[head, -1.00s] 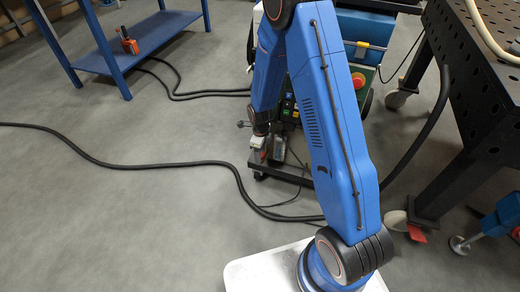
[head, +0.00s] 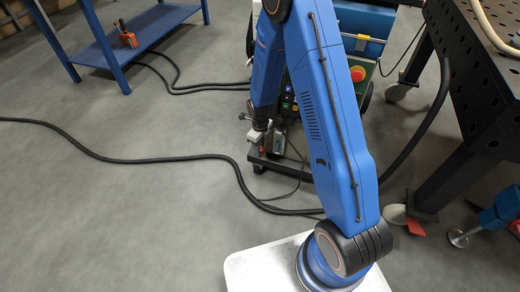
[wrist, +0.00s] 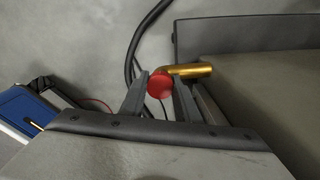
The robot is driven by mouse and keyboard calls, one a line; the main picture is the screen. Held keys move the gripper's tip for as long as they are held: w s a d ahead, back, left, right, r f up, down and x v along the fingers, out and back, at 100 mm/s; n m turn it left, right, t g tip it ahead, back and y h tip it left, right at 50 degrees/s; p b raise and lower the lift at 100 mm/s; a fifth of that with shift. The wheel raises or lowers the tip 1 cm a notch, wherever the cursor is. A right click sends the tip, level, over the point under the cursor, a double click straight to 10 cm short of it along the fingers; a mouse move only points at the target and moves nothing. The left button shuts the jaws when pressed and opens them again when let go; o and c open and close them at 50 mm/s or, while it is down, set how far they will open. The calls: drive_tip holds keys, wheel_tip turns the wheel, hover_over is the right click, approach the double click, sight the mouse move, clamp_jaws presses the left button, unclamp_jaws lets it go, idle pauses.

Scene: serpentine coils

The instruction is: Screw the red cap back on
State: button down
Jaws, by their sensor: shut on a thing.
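The round red cap (wrist: 160,84) shows in the wrist view between the two fingers of my gripper (wrist: 160,92), which is shut on it. A brass-coloured tube (wrist: 192,70) lies just behind and to the right of the cap, its left end partly covered by the cap. I cannot tell whether the cap touches the tube or is seated on it. In the head view my gripper (head: 256,136) is low at the front of the cart, small and partly hidden by my arm; the cap and tube are not clear there.
A cart with a green panel and red button (head: 357,74) stands behind my arm. A black hose (head: 150,161) runs across the floor. A dark perforated table (head: 478,90) is at right, a blue shelf (head: 140,35) at upper left. The left floor is mostly clear.

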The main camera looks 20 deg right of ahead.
drive_tip(key=shift+m, duration=0.4)
drive_tip(key=shift+m, duration=1.5)
drive_tip(key=c, duration=1.3)
unclamp_jaws()
drive_tip(key=shift+o, duration=0.2)
wheel_tip(320, 180, up, 22)
drive_tip(key=shift+r, duration=0.15)
drive_tip(key=shift+c, duration=0.5)
wheel_tip(320, 180, down, 14)
drive_tip(key=n, duration=0.6)
drive_tip(key=shift+r, duration=0.1)
wheel_tip(320, 180, down, 9)
drive_tip(key=shift+r, duration=0.2)
